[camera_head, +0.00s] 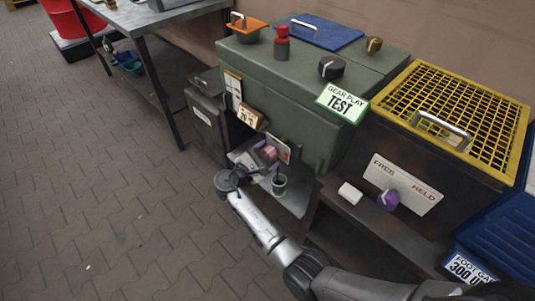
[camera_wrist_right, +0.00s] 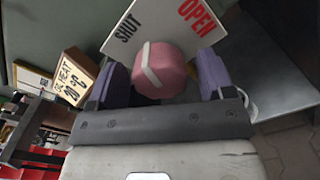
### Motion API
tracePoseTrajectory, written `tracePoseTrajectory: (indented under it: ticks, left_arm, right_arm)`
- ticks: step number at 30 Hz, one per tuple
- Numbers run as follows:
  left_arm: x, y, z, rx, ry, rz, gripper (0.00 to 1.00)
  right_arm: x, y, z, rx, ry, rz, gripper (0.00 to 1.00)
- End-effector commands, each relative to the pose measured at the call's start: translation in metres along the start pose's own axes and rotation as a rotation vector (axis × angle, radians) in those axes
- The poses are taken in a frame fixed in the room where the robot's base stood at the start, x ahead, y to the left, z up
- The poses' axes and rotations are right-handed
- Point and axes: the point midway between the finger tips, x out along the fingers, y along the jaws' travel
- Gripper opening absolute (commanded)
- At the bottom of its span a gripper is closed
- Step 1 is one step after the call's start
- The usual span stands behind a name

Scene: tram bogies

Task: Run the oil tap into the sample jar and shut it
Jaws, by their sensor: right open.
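The tap's pink round knob (camera_wrist_right: 165,70) has a white stripe and sits in front of a white plate marked SHUT and OPEN (camera_wrist_right: 172,22). The stripe leans toward the SHUT side. My right gripper (camera_wrist_right: 163,82) is open, with one purple finger on each side of the knob; I cannot tell whether they touch it. In the head view the knob (camera_head: 269,153) shows low on the green gearbox's front, beside the right gripper (camera_head: 262,163). A small dark-looking jar (camera_head: 279,184) stands on the grey tray (camera_head: 298,201); its contents cannot be made out. My left gripper is out of view.
The green gearbox (camera_head: 270,75) rises behind the tap, with a GEAR PLAY TEST sign (camera_head: 342,103). An oil heat tag (camera_wrist_right: 75,78) is left of the knob. A dark bench with a yellow grille (camera_head: 450,105) stands at right.

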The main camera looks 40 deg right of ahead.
Motion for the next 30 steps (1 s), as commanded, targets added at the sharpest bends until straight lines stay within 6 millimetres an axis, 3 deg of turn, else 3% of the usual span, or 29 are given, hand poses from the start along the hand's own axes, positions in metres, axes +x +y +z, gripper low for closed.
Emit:
tracePoseTrajectory:
  ticks: [18,24,30]
  left_arm:
    - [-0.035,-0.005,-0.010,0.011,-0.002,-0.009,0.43]
    - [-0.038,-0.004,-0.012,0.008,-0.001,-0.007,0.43]
    - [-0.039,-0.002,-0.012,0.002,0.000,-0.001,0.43]
  right_arm:
    - [-0.107,0.001,0.002,-0.002,0.002,0.001,0.75]
    - [-0.128,0.001,0.001,-0.001,0.002,0.001,0.75]
    - [-0.134,0.000,0.000,0.000,0.000,0.001,0.75]
